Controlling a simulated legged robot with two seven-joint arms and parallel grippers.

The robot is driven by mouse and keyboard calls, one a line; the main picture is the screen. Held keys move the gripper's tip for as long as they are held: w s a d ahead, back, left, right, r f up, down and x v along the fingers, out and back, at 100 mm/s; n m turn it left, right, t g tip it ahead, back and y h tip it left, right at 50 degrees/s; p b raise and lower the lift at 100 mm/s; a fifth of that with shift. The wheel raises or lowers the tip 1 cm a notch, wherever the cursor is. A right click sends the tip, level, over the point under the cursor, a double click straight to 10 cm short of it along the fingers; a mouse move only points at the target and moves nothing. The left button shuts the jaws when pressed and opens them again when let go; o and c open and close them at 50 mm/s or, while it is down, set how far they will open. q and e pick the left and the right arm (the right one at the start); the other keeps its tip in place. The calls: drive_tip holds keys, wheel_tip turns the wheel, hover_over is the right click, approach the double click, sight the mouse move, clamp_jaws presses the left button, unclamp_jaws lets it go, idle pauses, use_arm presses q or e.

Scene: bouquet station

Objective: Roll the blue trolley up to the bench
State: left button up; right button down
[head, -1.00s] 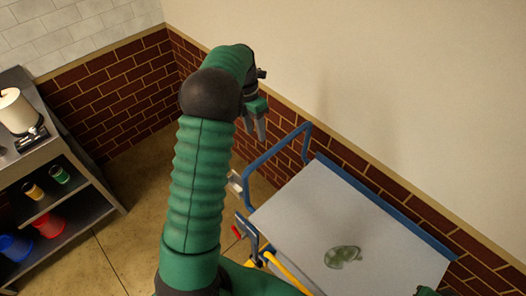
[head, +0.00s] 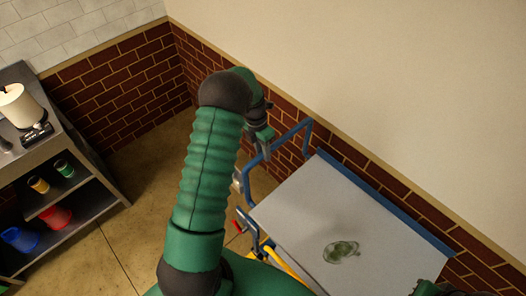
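The blue trolley (head: 330,217) stands against the brick wall, with a flat grey top, blue edging and a raised blue tube handle (head: 307,136) at its left end. My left gripper (head: 265,150) points down at the left part of this handle and overlaps it in the picture. Its fingers are small and partly hidden, so I cannot tell whether they are open or closed around the tube. A part of my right arm shows at the bottom right, but its gripper is not seen. A grey bench (head: 57,150) with shelves stands at the left edge.
A translucent green item (head: 340,251) lies on the trolley top. The bench holds a white roll (head: 18,106), a red bin (head: 55,217), a blue bin (head: 20,239) and small spools. Tiled floor (head: 130,235) is open between bench and trolley.

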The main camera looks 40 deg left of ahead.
use_arm(q)
drive_tip(key=shift+a, duration=0.15)
drive_tip(key=c, duration=0.5)
drive_tip(key=shift+s+a, duration=0.1)
drive_tip(key=shift+a, duration=0.05)
idle(0.7)
